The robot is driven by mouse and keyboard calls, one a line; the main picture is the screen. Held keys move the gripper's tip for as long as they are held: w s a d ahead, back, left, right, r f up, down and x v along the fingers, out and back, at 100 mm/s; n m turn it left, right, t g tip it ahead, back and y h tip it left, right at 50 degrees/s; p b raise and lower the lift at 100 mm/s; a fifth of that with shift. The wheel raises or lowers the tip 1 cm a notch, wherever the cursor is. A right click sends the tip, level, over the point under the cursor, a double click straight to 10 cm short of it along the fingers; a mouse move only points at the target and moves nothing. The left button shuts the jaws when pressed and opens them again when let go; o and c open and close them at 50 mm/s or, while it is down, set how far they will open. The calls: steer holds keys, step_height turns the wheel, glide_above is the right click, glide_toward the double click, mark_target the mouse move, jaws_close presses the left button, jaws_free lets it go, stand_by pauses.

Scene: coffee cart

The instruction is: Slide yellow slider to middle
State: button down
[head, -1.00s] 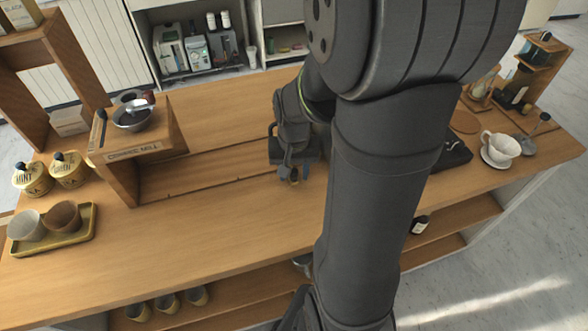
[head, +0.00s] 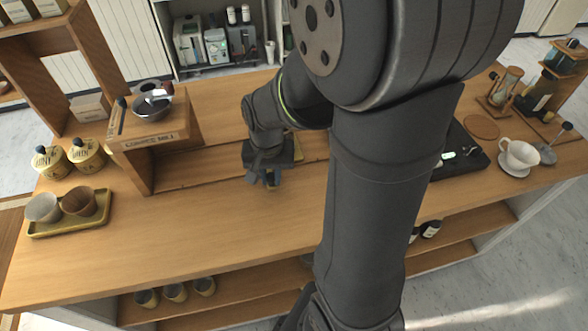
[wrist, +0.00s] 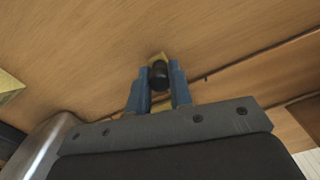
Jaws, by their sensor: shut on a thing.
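In the head view my gripper (head: 262,180) points down at the wooden counter, in front of the long grooved track and right of the coffee mill box. The slider is hidden behind my gripper there.
The coffee mill box (head: 160,136) stands left of my gripper. A tray (head: 70,227) with two cups and two yellow canisters (head: 87,155) are farther left. The counter front (head: 220,235) is clear.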

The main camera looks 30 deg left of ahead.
steer(key=s+a, duration=0.6)
steer(key=shift+s+a, duration=0.1)
steer(key=shift+a, duration=0.05)
steer(key=c, duration=1.3)
jaws_free()
steer(key=shift+r, duration=0.1)
step_height(320, 180, up, 17)
steer(key=shift+r, duration=0.15)
step_height(320, 180, down, 18)
steer(key=shift+r, duration=0.25)
